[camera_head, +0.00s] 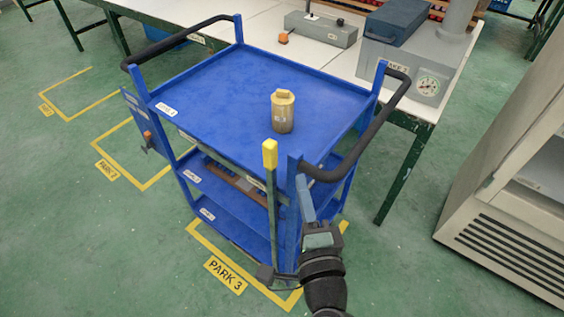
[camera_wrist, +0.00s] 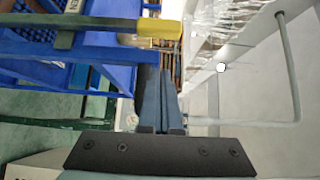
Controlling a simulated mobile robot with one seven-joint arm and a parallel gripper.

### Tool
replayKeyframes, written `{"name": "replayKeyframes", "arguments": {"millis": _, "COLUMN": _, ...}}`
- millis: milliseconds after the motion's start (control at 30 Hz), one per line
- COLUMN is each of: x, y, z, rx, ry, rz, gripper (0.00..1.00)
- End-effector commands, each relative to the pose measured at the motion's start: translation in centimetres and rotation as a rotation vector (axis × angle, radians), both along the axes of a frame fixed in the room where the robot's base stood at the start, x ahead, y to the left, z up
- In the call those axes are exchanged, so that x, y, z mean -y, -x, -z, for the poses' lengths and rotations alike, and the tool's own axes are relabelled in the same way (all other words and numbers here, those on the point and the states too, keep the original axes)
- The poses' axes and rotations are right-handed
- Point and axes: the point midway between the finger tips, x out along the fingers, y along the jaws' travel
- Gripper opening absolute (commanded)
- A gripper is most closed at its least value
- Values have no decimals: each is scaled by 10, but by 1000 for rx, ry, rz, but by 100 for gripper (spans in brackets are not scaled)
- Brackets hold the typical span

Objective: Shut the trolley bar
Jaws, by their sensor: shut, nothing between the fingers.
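The blue trolley (camera_head: 225,85) stands on the floor with several shelves and a black handle at each end. Its bar (camera_head: 272,210) is a thin grey-green strip with a yellow tip (camera_head: 270,154). The bar stands upright near the front right corner post. In the wrist view the bar (camera_wrist: 100,24) runs across the upper left, with the yellow tip (camera_wrist: 160,28) ahead of my fingers. My gripper (camera_head: 304,190) is shut and empty, just right of the bar and close to the corner post. The blue-grey fingers (camera_wrist: 152,75) lie together. Whether they touch the post cannot be told.
A tan canister (camera_head: 283,112) stands on the top shelf. A white worktable (camera_head: 340,62) with instruments is behind the trolley. A pale cabinet (camera_head: 500,205) stands at the right. The green floor (camera_head: 60,200) at the left is open, with yellow parking marks.

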Motion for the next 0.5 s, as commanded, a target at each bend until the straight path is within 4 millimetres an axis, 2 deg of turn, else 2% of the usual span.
{"name": "replayKeyframes", "arguments": {"millis": 133, "x": -5, "y": -28, "z": -3, "rx": 2, "ry": 0, "rz": -3, "gripper": 0}}
{"name": "replayKeyframes", "arguments": {"millis": 300, "x": -26, "y": -42, "z": -3, "rx": -1, "ry": 0, "rz": -4, "gripper": 0}}
{"name": "replayKeyframes", "arguments": {"millis": 500, "x": -36, "y": -49, "z": -1, "rx": 0, "ry": 0, "rz": -2, "gripper": 0}}
